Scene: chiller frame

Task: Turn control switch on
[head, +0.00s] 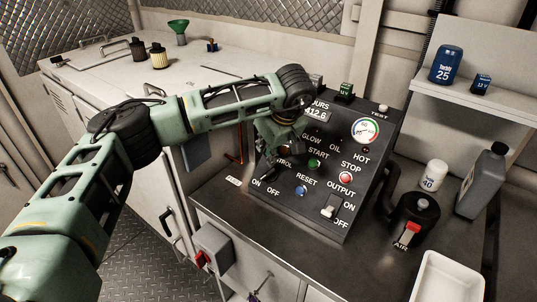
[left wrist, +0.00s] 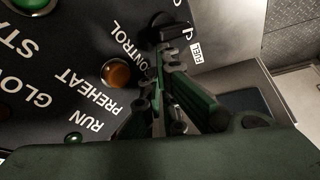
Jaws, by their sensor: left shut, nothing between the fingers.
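The black control panel (head: 325,212) stands on the dark bench top. Its control switch (head: 269,172) is a small dark lever at the lower left, above the ON and OFF labels. In the left wrist view the switch (left wrist: 170,30) shows as a black knob beyond the fingertips, by the partly covered CONTROL label. My left gripper (head: 267,150) is shut and empty, low over the panel's left side near the switch. It also shows in the left wrist view (left wrist: 158,60). I cannot tell whether the fingers touch the switch, nor its exact setting. My right gripper is out of view.
An orange lamp (left wrist: 116,73) sits beside the fingers. The panel also bears a red STOP button (head: 345,177), a green START button (head: 314,163), a blue RESET button (head: 301,190) and a white OUTPUT switch (head: 331,206). A black AIR canister (head: 414,216) stands to the right.

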